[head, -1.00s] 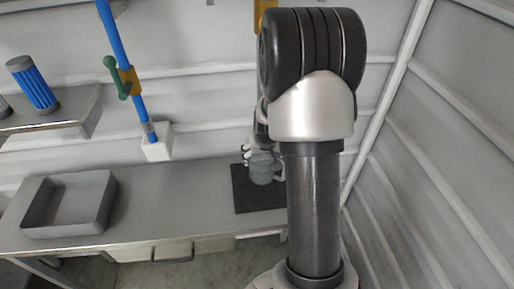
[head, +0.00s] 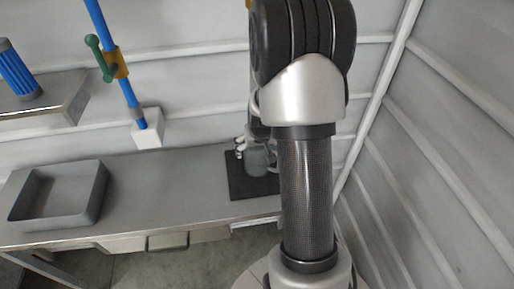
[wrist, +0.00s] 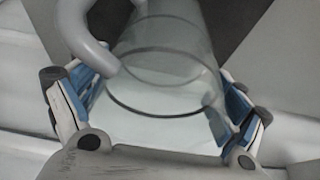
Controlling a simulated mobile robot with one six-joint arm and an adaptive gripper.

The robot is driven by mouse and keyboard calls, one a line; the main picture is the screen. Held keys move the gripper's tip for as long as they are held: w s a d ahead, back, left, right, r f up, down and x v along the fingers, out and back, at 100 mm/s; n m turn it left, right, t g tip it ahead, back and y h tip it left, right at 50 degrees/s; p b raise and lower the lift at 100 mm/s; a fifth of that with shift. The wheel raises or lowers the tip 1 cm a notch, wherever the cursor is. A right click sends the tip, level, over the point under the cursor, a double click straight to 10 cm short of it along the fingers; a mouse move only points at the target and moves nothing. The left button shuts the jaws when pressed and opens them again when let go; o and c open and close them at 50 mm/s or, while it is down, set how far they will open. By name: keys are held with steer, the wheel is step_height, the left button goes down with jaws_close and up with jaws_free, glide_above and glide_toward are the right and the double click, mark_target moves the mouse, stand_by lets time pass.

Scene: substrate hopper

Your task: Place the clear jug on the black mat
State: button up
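The clear jug (wrist: 165,65) fills the middle of the wrist view, between the two blue-padded fingers of my gripper (wrist: 160,108). Its curved handle (wrist: 85,30) points to the upper left there. The fingers lie along both sides of the jug and appear closed on it. In the head view the jug (head: 257,163) is small and over the black mat (head: 240,187), partly hidden by my arm. My gripper (head: 243,150) is at its left and back. I cannot tell whether the jug's base touches the mat.
A grey open tray (head: 100,205) stands at the left of the metal bench (head: 160,190). A blue pipe with a green-handled valve (head: 101,55) comes down to a white block (head: 147,128) behind the bench. A shelf (head: 60,108) holds a blue ribbed cylinder (head: 17,72). The bench between tray and mat is clear.

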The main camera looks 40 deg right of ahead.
steer(key=shift+o, duration=0.6)
steer(key=shift+r, duration=0.1)
steer(key=shift+r+p, duration=0.35)
steer(key=s+a+r+n+p, duration=0.15)
steer(key=a+r, duration=0.25)
steer(key=r, duration=0.4)
steer(key=s+a+r+p, duration=0.2)
steer(key=s+a+r, duration=0.15)
steer(key=r, duration=0.45)
steer(key=s+a+r+n, duration=0.1)
steer(key=s+a+r, duration=0.2)
steer(key=s+a, duration=0.2)
steer(key=s+a+r+n+y, duration=0.1)
steer(key=s+a+r+n, duration=0.1)
steer(key=s+a, duration=0.3)
steer(key=s+a+r+n+y, duration=0.1)
steer(key=s+a+r, duration=0.3)
steer(key=a, duration=0.5)
steer(key=shift+s+a+r+n+t, duration=0.3)
steer(key=shift+s+a+n, duration=0.15)
steer(key=shift+s, duration=0.45)
